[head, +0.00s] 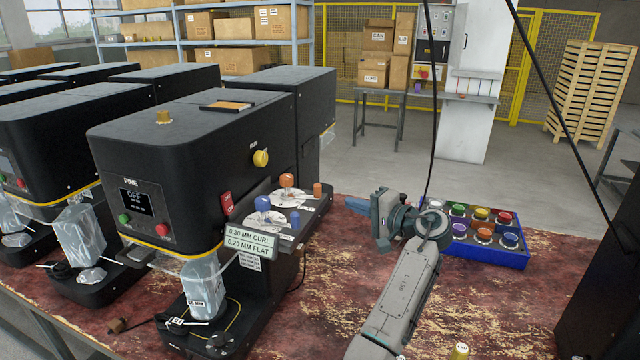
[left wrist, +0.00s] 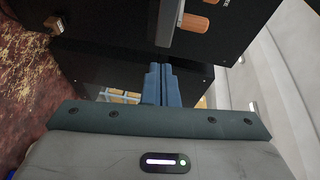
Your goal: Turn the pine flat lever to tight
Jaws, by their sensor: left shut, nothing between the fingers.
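The black PINE machine (head: 190,150) stands on the bench with its display reading OFF. On its side shelf are two dial plates. One carries a lever with a blue knob (head: 263,203), the other a lever with an orange knob (head: 287,181). A blue peg (head: 295,219) and an orange peg (head: 317,189) stand beside them. A sign (head: 250,243) reads 0.30 MM CURL and 0.20 MM FLAT; I cannot tell which lever is flat. My left gripper (head: 380,215) is right of the levers, apart from them. Its fingers (left wrist: 160,85) are shut and empty. My right gripper is not in view.
A blue tray (head: 480,252) of several coloured caps lies right of my left gripper. A yellow knob (head: 261,158) and a red tag (head: 226,203) are on the machine's side. More black machines stand left. An orange handle (left wrist: 193,23) shows in the left wrist view.

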